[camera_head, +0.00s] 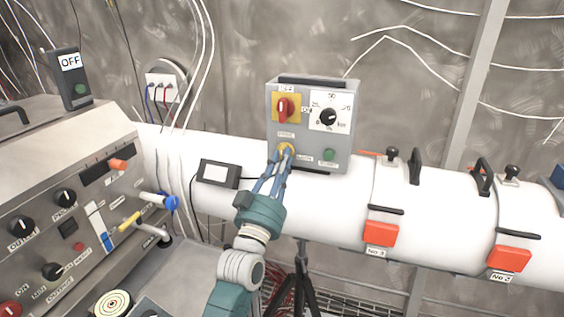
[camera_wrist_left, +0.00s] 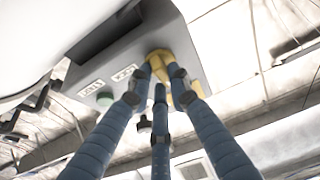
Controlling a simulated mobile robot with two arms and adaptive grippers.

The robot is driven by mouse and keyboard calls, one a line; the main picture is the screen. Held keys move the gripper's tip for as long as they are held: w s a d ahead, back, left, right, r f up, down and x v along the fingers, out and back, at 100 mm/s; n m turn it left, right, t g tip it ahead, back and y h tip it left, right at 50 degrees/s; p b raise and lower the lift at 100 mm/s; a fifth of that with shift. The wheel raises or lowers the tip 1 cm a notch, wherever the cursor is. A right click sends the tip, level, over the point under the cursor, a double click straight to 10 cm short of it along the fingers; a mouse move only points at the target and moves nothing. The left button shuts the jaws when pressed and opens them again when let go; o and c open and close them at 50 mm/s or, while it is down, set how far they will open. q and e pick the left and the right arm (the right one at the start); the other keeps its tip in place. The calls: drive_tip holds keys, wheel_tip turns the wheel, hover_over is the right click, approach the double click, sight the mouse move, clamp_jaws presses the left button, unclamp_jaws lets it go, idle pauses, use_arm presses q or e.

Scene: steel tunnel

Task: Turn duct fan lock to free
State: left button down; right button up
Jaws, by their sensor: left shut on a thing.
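The duct fan control box (camera_head: 312,142) is grey and sits on top of the white duct in the middle of the head view. A yellow lock knob (camera_head: 286,148) is low on its front, with small labels above and to the right of it. My left gripper (camera_head: 281,160) has its blue fingers shut around the knob and hides part of it. In the left wrist view the yellow knob (camera_wrist_left: 160,60) shows between the fingertips. I cannot tell exactly where the knob points. My right gripper is not in view.
The box also carries a red switch (camera_head: 283,108), a black dial (camera_head: 327,117) and a green button (camera_head: 329,154). Red latches (camera_head: 380,234) are on the duct at right. A steel console (camera_head: 60,190) fills the left.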

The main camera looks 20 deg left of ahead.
use_arm(q)
drive_tip(key=c, duration=1.6)
unclamp_jaws()
drive_tip(key=shift+f, duration=0.1)
drive_tip(key=shift+s, duration=0.1)
drive_tip(key=v, duration=1.2)
drive_tip(key=shift+f, duration=0.1)
